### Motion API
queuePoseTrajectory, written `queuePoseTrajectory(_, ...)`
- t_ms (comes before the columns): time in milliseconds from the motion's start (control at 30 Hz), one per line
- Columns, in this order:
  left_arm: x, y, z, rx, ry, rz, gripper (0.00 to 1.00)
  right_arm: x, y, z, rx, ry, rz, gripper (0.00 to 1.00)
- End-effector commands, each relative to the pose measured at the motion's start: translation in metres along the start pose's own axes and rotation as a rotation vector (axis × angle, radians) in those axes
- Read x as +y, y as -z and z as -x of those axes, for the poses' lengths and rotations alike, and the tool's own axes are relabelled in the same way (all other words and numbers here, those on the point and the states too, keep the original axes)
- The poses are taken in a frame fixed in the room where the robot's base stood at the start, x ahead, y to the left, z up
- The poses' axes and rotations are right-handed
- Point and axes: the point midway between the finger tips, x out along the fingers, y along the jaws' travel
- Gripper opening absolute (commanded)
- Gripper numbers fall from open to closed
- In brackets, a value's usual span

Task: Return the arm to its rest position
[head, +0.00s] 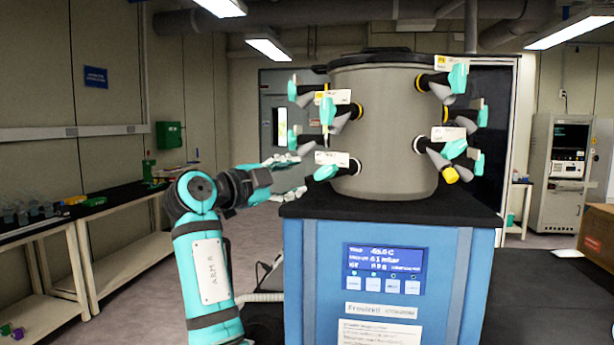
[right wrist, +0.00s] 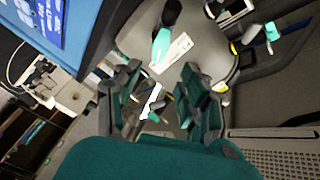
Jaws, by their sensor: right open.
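My right arm rises at the left of the head view, and its gripper (head: 290,165) is beside the lower left side of the freeze dryer's grey drum (head: 385,130). In the right wrist view the right gripper (right wrist: 163,100) has its two dark green fingers apart. A valve with a teal handle (right wrist: 162,45) and a white tag (right wrist: 171,53) show beyond the fingers. White and teal parts also show in the gap; I cannot tell their depth or whether they touch. My left gripper is not in view.
The drum stands on a blue cabinet (head: 465,285) with a display. A bench (head: 110,207) runs along the left wall. A cardboard box (head: 597,238) is at right.

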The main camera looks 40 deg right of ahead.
Motion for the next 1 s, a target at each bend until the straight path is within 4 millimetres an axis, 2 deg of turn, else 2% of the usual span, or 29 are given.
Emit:
queuePoseTrajectory(100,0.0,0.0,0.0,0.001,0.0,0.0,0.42,0.0,0.0,0.012,0.0,0.0,0.0,0.42)
queuePoseTrajectory(200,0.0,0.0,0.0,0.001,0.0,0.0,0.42,0.001,0.0,0.016,0.001,-0.001,0.0,0.42)
queuePoseTrajectory(767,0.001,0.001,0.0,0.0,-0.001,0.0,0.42,0.003,-0.002,0.016,-0.002,-0.002,0.006,0.42)
queuePoseTrajectory(867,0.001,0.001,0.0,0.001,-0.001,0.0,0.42,0.02,-0.017,0.013,-0.031,-0.009,0.057,0.42)
queuePoseTrajectory(967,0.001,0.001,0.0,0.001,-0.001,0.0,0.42,0.061,-0.048,0.009,-0.102,-0.02,0.175,0.42)
queuePoseTrajectory(1000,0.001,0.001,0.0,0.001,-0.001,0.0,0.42,0.084,-0.064,0.008,-0.142,-0.023,0.242,0.42)
